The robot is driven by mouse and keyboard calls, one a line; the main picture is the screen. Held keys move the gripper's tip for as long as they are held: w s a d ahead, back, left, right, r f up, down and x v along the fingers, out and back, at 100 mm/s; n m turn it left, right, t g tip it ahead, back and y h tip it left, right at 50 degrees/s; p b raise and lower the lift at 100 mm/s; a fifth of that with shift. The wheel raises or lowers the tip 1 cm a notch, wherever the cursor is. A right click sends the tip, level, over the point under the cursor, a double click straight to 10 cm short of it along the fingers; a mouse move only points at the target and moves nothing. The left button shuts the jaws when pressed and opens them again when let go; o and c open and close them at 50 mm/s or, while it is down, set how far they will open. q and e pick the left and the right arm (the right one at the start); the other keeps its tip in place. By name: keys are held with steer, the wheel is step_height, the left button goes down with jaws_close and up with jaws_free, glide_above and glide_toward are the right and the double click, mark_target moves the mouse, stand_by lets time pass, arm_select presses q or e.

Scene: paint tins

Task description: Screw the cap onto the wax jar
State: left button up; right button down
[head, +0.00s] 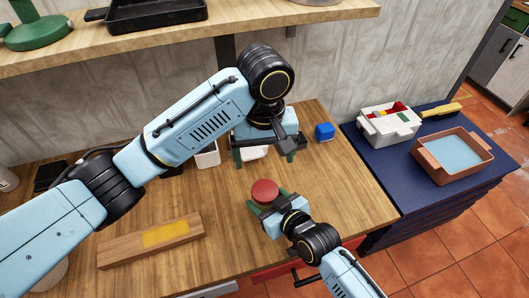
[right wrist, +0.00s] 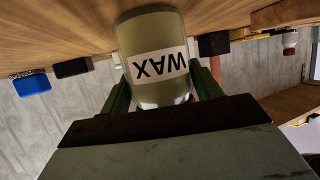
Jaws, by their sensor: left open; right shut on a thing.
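The wax jar (right wrist: 157,55) fills the middle of the right wrist view, olive-coloured with a white label reading WAX upside down. My right gripper (head: 267,206) is shut on it, with a green finger on each side, over the front part of the wooden table. A round red cap (head: 264,191) shows on top of the jar in the head view; whether it is threaded on cannot be told.
A wooden board (head: 120,248) with a yellow patch lies front left. A white container (head: 207,155) and a blue block (head: 325,131) stand at the back. A blue cabinet on the right holds a white crate (head: 371,130) and a terracotta tray (head: 427,160). Table right of the jar is clear.

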steer(key=shift+c, duration=1.2)
jaws_free()
steer(key=p+v, duration=0.2)
steer(key=v, duration=1.1)
steer(key=shift+s+d+p, duration=0.15)
steer(key=shift+s+p, duration=0.05)
steer(key=shift+p, duration=0.1)
steer(key=shift+f, duration=0.1)
